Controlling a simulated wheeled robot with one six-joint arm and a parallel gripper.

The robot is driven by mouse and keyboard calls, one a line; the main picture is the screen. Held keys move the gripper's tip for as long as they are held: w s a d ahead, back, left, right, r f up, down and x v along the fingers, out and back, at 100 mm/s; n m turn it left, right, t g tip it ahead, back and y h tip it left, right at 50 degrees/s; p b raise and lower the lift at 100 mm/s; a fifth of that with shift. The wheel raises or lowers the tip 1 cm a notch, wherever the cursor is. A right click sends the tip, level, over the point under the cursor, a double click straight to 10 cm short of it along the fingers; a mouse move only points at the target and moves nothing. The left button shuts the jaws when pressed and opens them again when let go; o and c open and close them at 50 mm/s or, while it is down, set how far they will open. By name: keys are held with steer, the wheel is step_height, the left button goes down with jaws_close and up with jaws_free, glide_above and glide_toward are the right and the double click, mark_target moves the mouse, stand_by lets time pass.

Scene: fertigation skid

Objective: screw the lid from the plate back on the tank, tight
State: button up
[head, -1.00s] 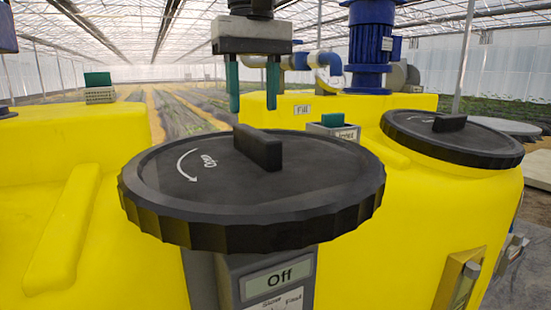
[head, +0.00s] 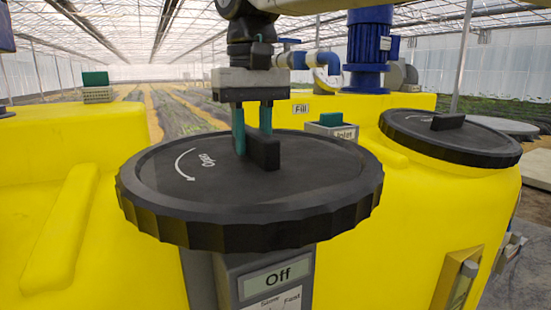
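A large round black lid (head: 320,195) with a ribbed rim, a raised grip bar (head: 264,152) and a white "Open" arrow is in the middle foreground of the head view. It looks level. What lies directly under it is hidden, so I cannot see the plate or tell what bears the lid. My gripper (head: 252,145) points down at the grip bar. Its two green fingers stand on either side of the bar, close in against it, and look shut on it. The right fingertip is hidden behind the bar.
Another black lid (head: 450,135) sits on the yellow tank (head: 430,200) at the right. A grey control post (head: 270,275) reading "Off" stands below the front lid. A blue motor (head: 370,50), pipes and an inlet box (head: 332,127) are behind. Yellow tank body (head: 70,200) fills the left.

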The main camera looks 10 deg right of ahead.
jaws_close()
steer(key=shift+c, duration=2.1)
jaws_free()
steer(key=shift+r, duration=2.55)
